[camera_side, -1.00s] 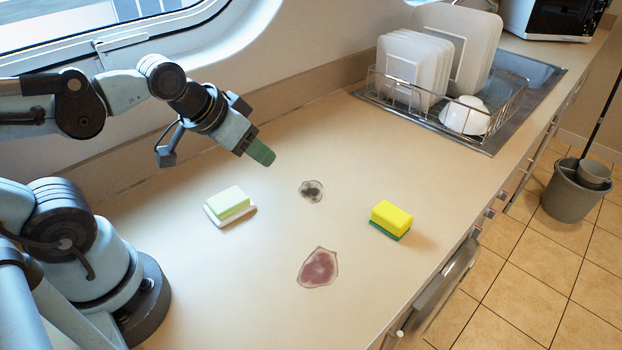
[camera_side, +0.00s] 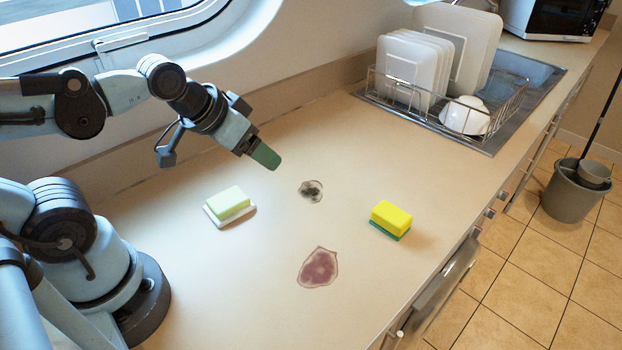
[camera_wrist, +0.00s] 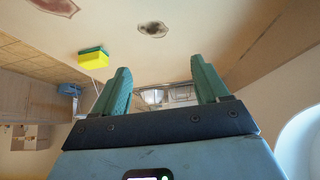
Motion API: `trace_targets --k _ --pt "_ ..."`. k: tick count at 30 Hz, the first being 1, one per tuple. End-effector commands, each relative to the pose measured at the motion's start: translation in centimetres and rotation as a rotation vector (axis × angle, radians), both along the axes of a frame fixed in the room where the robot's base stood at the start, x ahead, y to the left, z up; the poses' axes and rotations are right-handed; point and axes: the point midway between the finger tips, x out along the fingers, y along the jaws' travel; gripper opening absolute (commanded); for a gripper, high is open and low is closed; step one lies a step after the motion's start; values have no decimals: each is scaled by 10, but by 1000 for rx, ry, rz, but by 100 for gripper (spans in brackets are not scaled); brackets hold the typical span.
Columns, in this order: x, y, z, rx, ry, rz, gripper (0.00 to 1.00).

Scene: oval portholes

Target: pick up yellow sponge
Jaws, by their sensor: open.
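The yellow sponge (camera_side: 391,217) has a green underside and lies on the counter near its front edge, right of the middle in the side view. In the wrist view the yellow sponge (camera_wrist: 93,59) shows at the upper left, outside the fingers. My gripper (camera_side: 266,156) is above the counter, to the left of the sponge and well apart from it. In the wrist view my gripper (camera_wrist: 160,86) has its two green fingers spread, with nothing between them.
A pale green soap bar (camera_side: 229,202) sits on a white dish at the left. A dark stain (camera_side: 312,190) and a purple stain (camera_side: 319,267) mark the counter. A dish rack (camera_side: 440,100) with plates stands at the back right. Counter around the yellow sponge is clear.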

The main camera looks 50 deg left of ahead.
Motion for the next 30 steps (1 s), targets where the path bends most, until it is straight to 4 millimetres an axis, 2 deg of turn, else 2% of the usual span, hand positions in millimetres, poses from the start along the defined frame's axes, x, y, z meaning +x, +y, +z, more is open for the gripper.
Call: trace_targets --k 1,4,5,14,20,25,30 --pt "0 0 0 0 0 0 82" --pt "0 0 0 0 0 0 98" --pt "0 0 0 0 0 0 100" --pt "4 -3 4 -5 12 -2 100" --pt "29 -20 23 -31 93 -12 100" --pt "58 -44 37 -52 192 -16 100" --pt "88 -72 41 -61 291 -16 100"
